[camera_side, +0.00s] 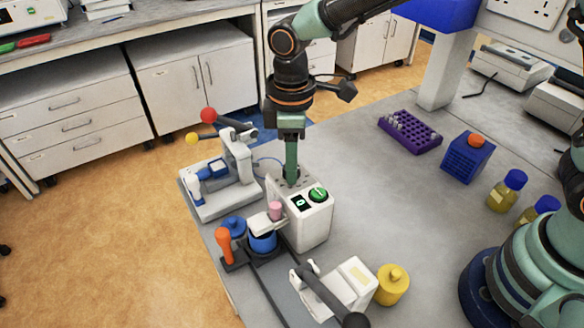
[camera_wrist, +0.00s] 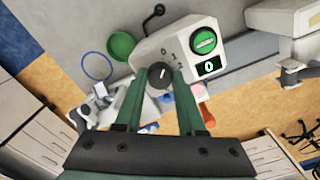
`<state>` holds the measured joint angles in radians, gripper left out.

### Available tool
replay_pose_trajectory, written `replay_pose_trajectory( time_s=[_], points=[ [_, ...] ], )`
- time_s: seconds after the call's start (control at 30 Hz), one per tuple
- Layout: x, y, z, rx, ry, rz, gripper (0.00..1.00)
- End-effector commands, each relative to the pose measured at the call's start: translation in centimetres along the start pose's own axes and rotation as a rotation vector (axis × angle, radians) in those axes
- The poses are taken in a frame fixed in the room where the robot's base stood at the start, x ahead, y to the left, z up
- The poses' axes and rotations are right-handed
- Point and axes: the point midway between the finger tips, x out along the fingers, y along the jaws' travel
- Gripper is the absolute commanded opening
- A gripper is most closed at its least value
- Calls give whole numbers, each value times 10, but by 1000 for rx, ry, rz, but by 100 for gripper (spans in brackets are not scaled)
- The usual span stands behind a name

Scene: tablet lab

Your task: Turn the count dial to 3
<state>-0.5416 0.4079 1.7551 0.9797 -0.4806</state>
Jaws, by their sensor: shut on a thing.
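The count dial (camera_wrist: 160,74) is a dark round knob on a white machine (camera_wrist: 178,42). In the wrist view the two green fingers of my gripper (camera_wrist: 161,80) stand on either side of the dial and are shut on it. A pale mark on the dial points roughly toward the top of the picture. In the side view my gripper (camera_side: 291,172) points straight down onto the top of the white machine (camera_side: 306,222), and the dial is hidden there.
A green button (camera_side: 318,194) sits on the machine near the display. A lever device with red and yellow balls (camera_side: 222,180) stands to the left. A blue pot (camera_side: 262,241) is in front. A yellow jar (camera_side: 392,285) and purple rack (camera_side: 410,131) are to the right.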

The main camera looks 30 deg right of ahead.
Motion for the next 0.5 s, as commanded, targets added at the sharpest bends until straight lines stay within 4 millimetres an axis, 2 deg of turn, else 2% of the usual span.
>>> replay_pose_trajectory(
  time_s=[0.5],
  points=[
    [-2,0,-1,475,3,1,0]
  ],
)
